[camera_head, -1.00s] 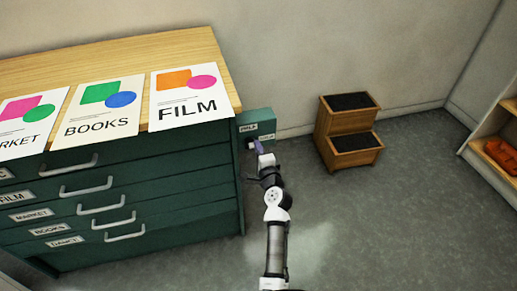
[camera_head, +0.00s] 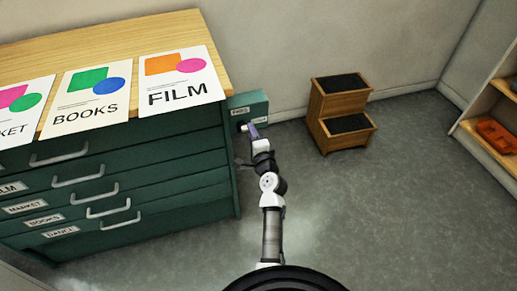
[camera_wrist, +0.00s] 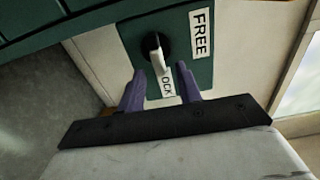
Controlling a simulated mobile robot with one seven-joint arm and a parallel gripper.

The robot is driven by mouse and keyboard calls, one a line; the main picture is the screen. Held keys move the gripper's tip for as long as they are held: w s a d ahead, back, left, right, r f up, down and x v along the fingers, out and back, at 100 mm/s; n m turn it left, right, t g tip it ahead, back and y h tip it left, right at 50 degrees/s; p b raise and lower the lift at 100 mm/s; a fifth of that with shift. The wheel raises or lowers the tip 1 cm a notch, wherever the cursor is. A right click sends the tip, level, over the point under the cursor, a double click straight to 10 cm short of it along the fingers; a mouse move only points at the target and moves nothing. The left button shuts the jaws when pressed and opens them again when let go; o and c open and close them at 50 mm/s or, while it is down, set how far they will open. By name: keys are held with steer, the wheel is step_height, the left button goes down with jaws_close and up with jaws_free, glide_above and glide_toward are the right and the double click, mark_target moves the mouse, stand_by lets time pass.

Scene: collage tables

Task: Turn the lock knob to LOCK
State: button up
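The lock knob (camera_wrist: 160,55) has a pale lever on a dark round base, set on a green panel (camera_wrist: 137,50). In the wrist view a FREE label (camera_wrist: 200,33) is right of the knob. A LOCK label (camera_wrist: 168,86) lies below it, its first letter hidden by the lever's end. My gripper (camera_wrist: 160,70) is open, with a purple finger on each side of the lever's end; I cannot tell whether either touches it. In the head view my gripper (camera_head: 254,131) is at the front of the small green lock box (camera_head: 256,100), beside the drawer cabinet.
The green drawer cabinet (camera_head: 190,165) stands left of my arm, with several handles and posters on its wooden top (camera_head: 120,42). A wooden step stool (camera_head: 340,112) is to the right by the wall. A shelf with an orange item (camera_head: 496,135) is at far right. The floor between is clear.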

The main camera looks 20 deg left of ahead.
steer(key=b+v, duration=0.2)
steer(key=v, duration=1)
steer(key=shift+s+d+b, duration=0.2)
steer(key=shift+s+b, duration=0.05)
steer(key=shift+b, duration=0.05)
